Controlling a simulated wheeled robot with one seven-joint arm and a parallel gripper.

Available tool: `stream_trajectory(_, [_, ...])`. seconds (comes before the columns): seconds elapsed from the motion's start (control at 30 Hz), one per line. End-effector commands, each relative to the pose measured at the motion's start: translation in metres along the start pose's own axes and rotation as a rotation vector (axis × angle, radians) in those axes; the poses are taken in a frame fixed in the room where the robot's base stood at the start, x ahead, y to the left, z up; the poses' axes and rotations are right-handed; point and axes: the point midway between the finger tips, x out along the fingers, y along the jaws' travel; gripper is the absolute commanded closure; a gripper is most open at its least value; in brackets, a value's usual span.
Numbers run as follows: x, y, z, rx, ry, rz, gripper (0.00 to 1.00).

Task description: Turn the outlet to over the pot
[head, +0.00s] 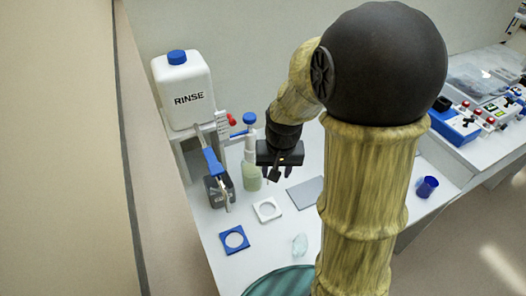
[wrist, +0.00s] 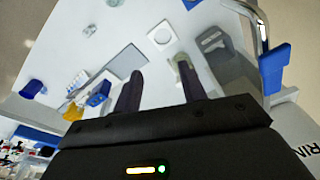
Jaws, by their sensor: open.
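The outlet is a bent chrome spout (head: 226,196) with a blue lever part (head: 212,161), coming from the white RINSE tank. In the wrist view the chrome spout (wrist: 262,28) and its blue part (wrist: 273,69) are at the upper right.
The RINSE tank (head: 183,92) stands behind. A pump bottle (head: 250,165) with greenish liquid is close to my gripper. A blue square holder (head: 234,240), a white one (head: 267,209), a grey plate (head: 305,191) and a blue cup (head: 427,187) are on the bench.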

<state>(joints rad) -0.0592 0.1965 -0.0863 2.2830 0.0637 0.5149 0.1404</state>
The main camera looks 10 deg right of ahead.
Motion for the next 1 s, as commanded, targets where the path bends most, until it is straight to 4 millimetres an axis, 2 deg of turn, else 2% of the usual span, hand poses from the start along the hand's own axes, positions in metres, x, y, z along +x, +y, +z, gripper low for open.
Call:
stream_trajectory(0.03, [-0.02,-0.005,-0.024,0.047,-0.02,0.005,0.59])
stream_trajectory(0.2, [-0.041,-0.018,-0.087,0.216,-0.084,0.031,0.59])
stream_trajectory(0.3, [-0.048,-0.026,-0.115,0.294,-0.111,0.05,0.59])
stream_trajectory(0.4, [-0.05,-0.031,-0.133,0.344,-0.127,0.063,0.59])
stream_trajectory(0.53, [-0.048,-0.034,-0.141,0.371,-0.134,0.07,0.59])
stream_trajectory(0.87, [-0.046,-0.034,-0.14,0.372,-0.134,0.069,0.59])
stream_trajectory(1.0, [-0.038,-0.034,-0.139,0.372,-0.137,0.07,0.59])
